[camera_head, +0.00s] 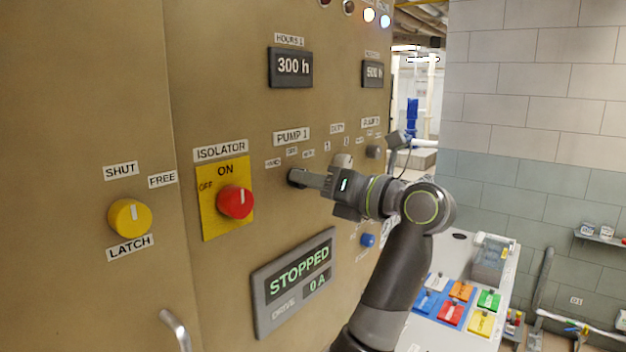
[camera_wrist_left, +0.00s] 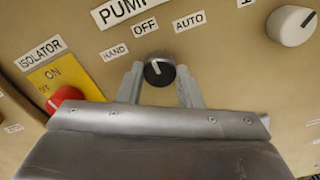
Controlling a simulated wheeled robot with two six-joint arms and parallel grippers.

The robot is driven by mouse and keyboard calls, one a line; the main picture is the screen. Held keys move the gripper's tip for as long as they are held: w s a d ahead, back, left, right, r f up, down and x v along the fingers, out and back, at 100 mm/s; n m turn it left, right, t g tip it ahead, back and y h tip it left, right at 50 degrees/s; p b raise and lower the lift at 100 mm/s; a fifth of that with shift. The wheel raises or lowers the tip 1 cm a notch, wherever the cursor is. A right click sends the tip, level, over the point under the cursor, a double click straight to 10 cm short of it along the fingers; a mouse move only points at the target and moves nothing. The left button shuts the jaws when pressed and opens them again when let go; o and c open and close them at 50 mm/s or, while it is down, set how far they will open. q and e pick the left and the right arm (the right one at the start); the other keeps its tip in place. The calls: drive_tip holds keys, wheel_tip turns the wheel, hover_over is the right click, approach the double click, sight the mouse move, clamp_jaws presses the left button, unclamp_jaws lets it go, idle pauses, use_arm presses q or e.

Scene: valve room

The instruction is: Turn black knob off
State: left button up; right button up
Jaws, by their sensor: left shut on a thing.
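The black knob (camera_wrist_left: 158,71) sits on the tan panel under the PUMP 1 label, with HAND, OFF and AUTO printed around it. Its short white mark points up, roughly toward OFF and slightly left in the wrist view. My left gripper (camera_wrist_left: 161,86) has one finger on each side of the knob and is shut on it. In the head view my left gripper (camera_head: 303,179) reaches the panel from the right, and its fingers and body hide much of the knob.
The red isolator knob (camera_head: 235,202) on its yellow plate is close left of my gripper. A yellow knob (camera_head: 130,218) is farther left. The STOPPED display (camera_head: 293,282) is below. A white knob (camera_wrist_left: 291,25) shows at the right.

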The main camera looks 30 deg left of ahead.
use_arm(q)
drive_tip(key=o, duration=1)
drive_tip(key=d+b, duration=0.2)
drive_tip(key=d, duration=0.3)
drive_tip(key=d+b, duration=0.2)
drive_tip(key=d, duration=0.4)
drive_tip(key=s+d+b, duration=0.1)
drive_tip(key=d+b, duration=0.1)
drive_tip(key=d, duration=0.4)
drive_tip(key=shift+d+f+b, duration=0.15)
drive_tip(key=shift+d+b, duration=0.1)
drive_tip(key=shift+b, duration=0.1)
